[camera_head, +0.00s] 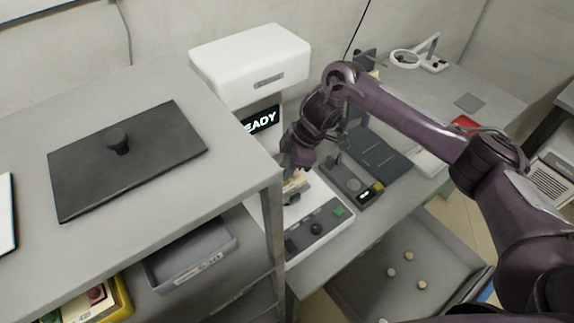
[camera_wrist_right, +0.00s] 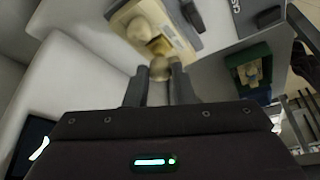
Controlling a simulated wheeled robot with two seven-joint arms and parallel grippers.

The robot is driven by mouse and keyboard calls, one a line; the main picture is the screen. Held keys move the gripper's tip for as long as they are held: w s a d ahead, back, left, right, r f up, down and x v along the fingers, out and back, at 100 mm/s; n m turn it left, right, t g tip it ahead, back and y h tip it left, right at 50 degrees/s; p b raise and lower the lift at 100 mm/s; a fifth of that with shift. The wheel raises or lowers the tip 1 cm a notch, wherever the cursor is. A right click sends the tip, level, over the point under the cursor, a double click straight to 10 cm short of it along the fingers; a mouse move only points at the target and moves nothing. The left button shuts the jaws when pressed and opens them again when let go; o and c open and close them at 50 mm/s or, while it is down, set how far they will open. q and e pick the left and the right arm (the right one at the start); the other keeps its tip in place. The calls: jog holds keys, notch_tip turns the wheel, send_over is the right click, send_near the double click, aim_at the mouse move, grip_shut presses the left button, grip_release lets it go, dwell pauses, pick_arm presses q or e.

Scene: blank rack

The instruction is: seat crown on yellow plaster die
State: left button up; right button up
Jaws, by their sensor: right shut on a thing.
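My right gripper (camera_head: 290,168) reaches down over the white machine's base. In the right wrist view its two fingers (camera_wrist_right: 160,88) are shut on a small, rounded beige crown (camera_wrist_right: 160,68) at their tips. Just beyond the crown is a cream block (camera_wrist_right: 182,35) with a yellow die (camera_wrist_right: 158,46) and a larger rounded beige form beside it. The crown appears close to the yellow die; I cannot tell whether they touch. In the head view the block (camera_head: 297,186) is partly hidden by my gripper. My left gripper is out of view.
The white machine (camera_head: 250,62) with a "READY" screen stands close behind my gripper. A dark grey device (camera_head: 352,182) sits to its right. A grey shelf unit (camera_head: 225,105) stands at left. A grey tray (camera_head: 375,290) below holds several small round pieces.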

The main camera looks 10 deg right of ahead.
dwell(0.3)
jog(key=shift+f+b, duration=0.45)
jog(key=shift+f, duration=0.75)
jog(key=o, duration=1)
jog(key=shift+o, duration=0.2)
jog(key=v, duration=0.7)
jog(key=shift+r, duration=0.4)
jog(key=shift+d, duration=0.15)
